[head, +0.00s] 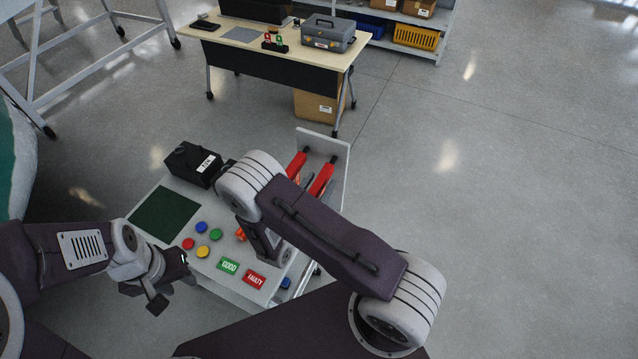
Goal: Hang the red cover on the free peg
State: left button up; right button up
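Two red covers show at the upright panel (338,150) on the cart's far right end: one red piece (297,163) on the left and another red piece (321,180) on the right, each by a dark peg end. My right arm hides their lower surroundings, and I cannot make out a free peg. My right gripper (265,245) points down over the cart, beside a small orange piece (240,234); its fingertips are mostly hidden. My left gripper (172,283) is at the cart's near left edge, with its fingers apart and nothing between them.
The cart top (205,262) holds a black box (194,165), a dark green mat (165,214), several coloured buttons, a green GOOD label (228,265) and a red FAULTY label (254,279). A table (262,50) with a grey toolbox (328,33) stands behind. The floor at right is clear.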

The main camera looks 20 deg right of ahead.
jog(key=shift+s+a, duration=0.2)
jog(key=shift+a, duration=0.1)
jog(key=b+v, duration=0.3)
jog(key=v, duration=0.5)
jog(key=shift+s, duration=0.2)
jog(key=shift+a, duration=0.1)
